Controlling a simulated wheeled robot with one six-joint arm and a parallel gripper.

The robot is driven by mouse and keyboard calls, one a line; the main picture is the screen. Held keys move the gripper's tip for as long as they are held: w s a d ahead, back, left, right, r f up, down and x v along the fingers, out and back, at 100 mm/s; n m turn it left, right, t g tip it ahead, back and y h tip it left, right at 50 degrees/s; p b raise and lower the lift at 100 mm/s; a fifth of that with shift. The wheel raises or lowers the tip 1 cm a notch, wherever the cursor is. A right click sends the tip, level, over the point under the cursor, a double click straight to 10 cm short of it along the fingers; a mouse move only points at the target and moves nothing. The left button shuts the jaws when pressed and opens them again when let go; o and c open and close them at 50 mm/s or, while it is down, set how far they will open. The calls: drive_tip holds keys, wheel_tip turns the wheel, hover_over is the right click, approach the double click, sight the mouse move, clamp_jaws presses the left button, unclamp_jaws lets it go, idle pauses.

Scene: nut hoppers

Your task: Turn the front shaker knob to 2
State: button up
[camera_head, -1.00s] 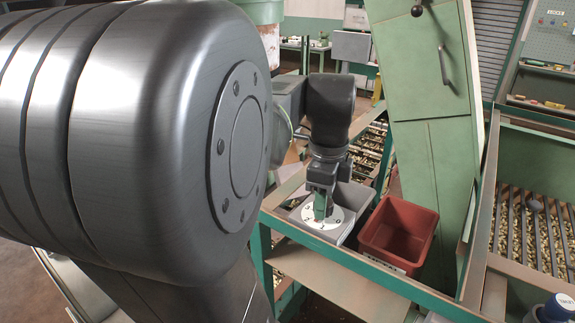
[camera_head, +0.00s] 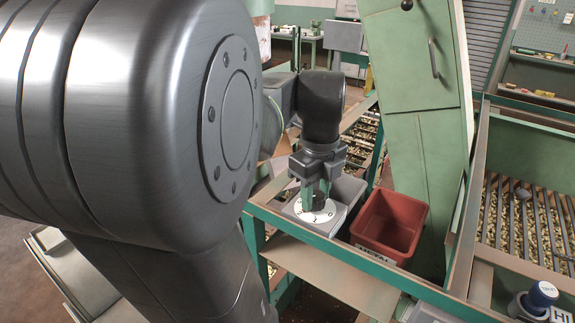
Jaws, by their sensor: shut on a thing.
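The front shaker knob (camera_head: 317,201) is a dark knob on a round white dial (camera_head: 315,217) with printed digits, on top of a grey box (camera_head: 345,209). My gripper (camera_head: 316,197) points down over the dial, and its two green fingers are shut on the knob from both sides. The fingers cover part of the knob and dial, so I cannot read where the knob points.
A red bin labelled METAL (camera_head: 367,251) stands just right of the grey box. A green chute (camera_head: 428,170) rises behind it. A blue-topped knob (camera_head: 541,294) is at the lower right. My large arm link blocks the left side.

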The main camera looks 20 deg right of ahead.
sight(316, 195)
idle(0.3)
drive_tip(key=o, duration=1)
drive_tip(key=shift+r, duration=0.1)
wheel_tip(316, 195, up, 14)
drive_tip(key=shift+b, duration=0.35)
drive_tip(key=shift+f, duration=0.2)
wheel_tip(316, 195, down, 14)
drive_tip(key=shift+r+p, duration=0.1)
drive_tip(key=shift+p, duration=0.25)
